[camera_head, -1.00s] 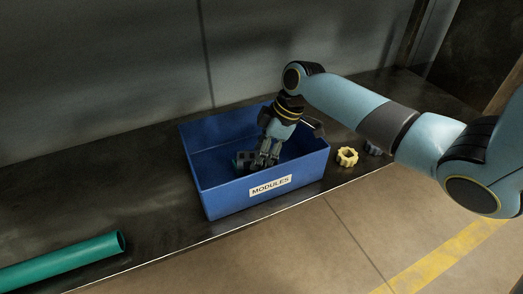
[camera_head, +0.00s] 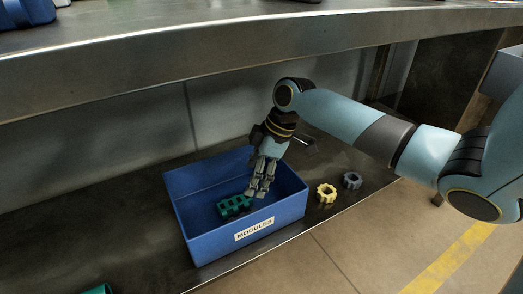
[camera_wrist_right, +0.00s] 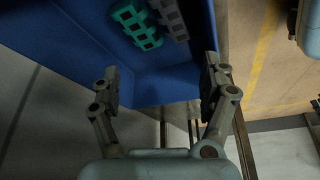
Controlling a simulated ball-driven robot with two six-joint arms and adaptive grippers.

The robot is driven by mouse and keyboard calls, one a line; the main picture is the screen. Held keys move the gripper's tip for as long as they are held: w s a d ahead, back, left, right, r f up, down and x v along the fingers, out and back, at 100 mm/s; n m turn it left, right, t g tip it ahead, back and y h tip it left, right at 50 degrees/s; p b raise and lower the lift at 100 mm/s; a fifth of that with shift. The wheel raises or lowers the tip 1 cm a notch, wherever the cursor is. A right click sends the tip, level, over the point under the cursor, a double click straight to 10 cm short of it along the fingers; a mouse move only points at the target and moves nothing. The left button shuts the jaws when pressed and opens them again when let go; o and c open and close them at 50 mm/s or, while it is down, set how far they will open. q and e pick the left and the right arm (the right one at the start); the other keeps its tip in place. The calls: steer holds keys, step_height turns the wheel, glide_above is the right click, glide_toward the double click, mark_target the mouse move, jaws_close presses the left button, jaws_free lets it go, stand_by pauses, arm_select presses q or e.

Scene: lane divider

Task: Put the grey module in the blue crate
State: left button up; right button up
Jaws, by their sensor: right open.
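The blue crate (camera_head: 187,215) with a "MODULES" label stands on the dark lower shelf; its wall also shows in the right wrist view (camera_wrist_right: 55,45). The grey module (camera_wrist_right: 170,18) lies inside the crate beside a teal module, at the top of the right wrist view. In the head view my fingers largely hide the grey module. My right gripper (camera_head: 259,188) points down over the crate. My left gripper is not in view.
The teal module (camera_head: 235,206) lies in the crate, also seen in the wrist view (camera_wrist_right: 137,22). A yellow gear-like part (camera_head: 327,193) and a grey-blue one (camera_head: 352,180) lie on the shelf right of the crate. A metal upper shelf (camera_head: 200,60) spans above.

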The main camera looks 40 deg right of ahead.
steer(key=p+v, duration=0.1)
steer(key=v, duration=0.4)
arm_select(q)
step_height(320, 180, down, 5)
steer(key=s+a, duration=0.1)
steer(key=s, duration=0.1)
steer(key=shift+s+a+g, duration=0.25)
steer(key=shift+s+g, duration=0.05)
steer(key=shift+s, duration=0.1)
arm_select(e)
steer(key=s+a+f+m+h, duration=0.1)
steer(key=s+f+m, duration=0.2)
steer(key=s+f, duration=0.3)
steer(key=s+a+f+m+g+h, duration=0.1)
steer(key=s+f, duration=0.5)
steer(key=s, duration=0.8)
steer(key=s+a+f+m+g+h, duration=0.1)
steer(key=s+a+f+m+h, duration=0.1)
steer(key=s+f+m, duration=0.4)
steer(key=s+a, duration=0.1)
steer(key=s, duration=0.4)
steer(key=shift+a+f+h, duration=0.15)
steer(key=shift+a+h, duration=0.05)
steer(key=shift+h, duration=0.1)
arm_select(q)
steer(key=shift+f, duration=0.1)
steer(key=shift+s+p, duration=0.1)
steer(key=shift+p, duration=0.4)
